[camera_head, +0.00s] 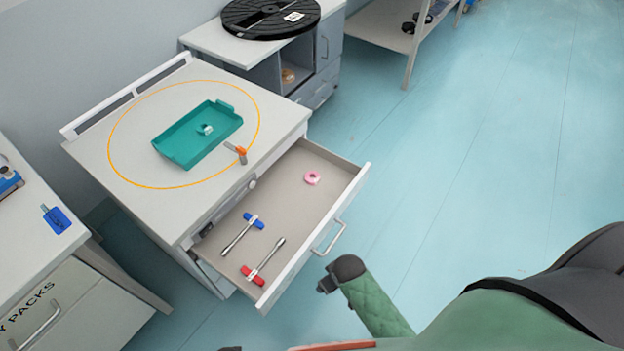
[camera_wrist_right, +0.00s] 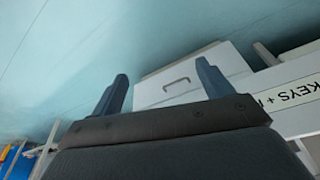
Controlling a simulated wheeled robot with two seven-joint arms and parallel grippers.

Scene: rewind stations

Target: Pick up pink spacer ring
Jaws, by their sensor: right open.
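The pink spacer ring (camera_head: 312,178) lies flat on the floor of the open drawer (camera_head: 285,195), near its back right corner. My right gripper shows in the right wrist view (camera_wrist_right: 162,68), its two fingers spread apart with nothing between them. It faces a white drawer front (camera_wrist_right: 182,82) with a handle, and the ring is not in that view. In the head view a green arm link of mine with a dark end stands to the right of the drawer, clear of the ring. My left gripper is not in view.
The drawer also holds a blue-handled tool (camera_head: 240,233) and a red-handled tool (camera_head: 263,262). A teal tray (camera_head: 197,135) and an orange-and-grey item (camera_head: 237,152) sit on the cabinet top (camera_head: 110,165). A black reel (camera_head: 270,17) lies behind. The floor at right is clear.

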